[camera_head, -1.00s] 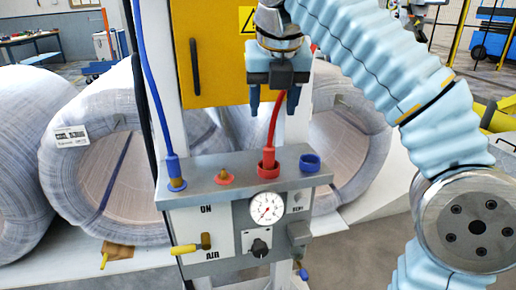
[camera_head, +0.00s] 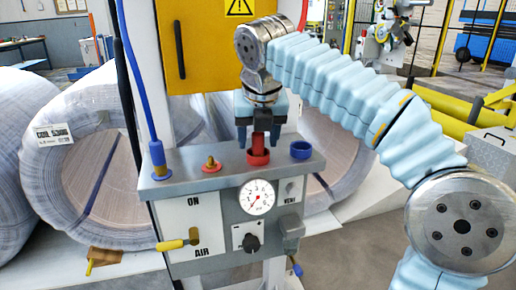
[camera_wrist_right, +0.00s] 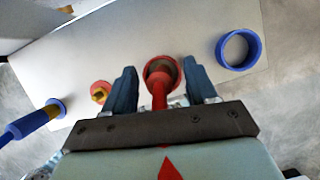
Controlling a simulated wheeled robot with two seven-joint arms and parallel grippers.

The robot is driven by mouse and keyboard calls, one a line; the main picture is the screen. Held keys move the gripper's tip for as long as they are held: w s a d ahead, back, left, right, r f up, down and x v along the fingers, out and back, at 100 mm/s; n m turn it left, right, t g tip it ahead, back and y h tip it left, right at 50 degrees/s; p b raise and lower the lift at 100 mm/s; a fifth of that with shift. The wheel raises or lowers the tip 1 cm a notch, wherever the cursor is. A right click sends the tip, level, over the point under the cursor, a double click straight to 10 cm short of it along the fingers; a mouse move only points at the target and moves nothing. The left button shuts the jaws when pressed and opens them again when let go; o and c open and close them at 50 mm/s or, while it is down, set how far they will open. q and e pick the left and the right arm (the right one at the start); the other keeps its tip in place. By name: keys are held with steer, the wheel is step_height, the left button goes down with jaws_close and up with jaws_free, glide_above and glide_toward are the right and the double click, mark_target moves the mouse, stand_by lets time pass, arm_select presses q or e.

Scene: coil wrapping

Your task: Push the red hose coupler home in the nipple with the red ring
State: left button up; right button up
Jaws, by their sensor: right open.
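The red hose coupler (camera_head: 259,144) stands in the red holder (camera_head: 258,158) on top of the grey panel box, its red hose running up towards my right gripper. My right gripper (camera_head: 259,132) is open above the holder, one finger on each side of the coupler. In the right wrist view, the open fingers (camera_wrist_right: 161,88) flank the red hose, with the red holder (camera_wrist_right: 160,70) just beyond. The brass nipple with the red ring (camera_head: 211,163) stands bare to the left of the holder; it also shows in the right wrist view (camera_wrist_right: 101,92). My left gripper is out of view.
A blue hose coupler (camera_head: 157,155) sits at the box's left end. An empty blue holder (camera_head: 301,150) is at the right. A gauge (camera_head: 257,196) and yellow-handled valve (camera_head: 178,243) are on the front. A yellow cabinet (camera_head: 205,60) stands behind; wrapped coils (camera_head: 95,165) lie behind left.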

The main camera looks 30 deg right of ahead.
steer(key=shift+c, duration=0.3)
jaws_close()
steer(key=shift+r, duration=0.15)
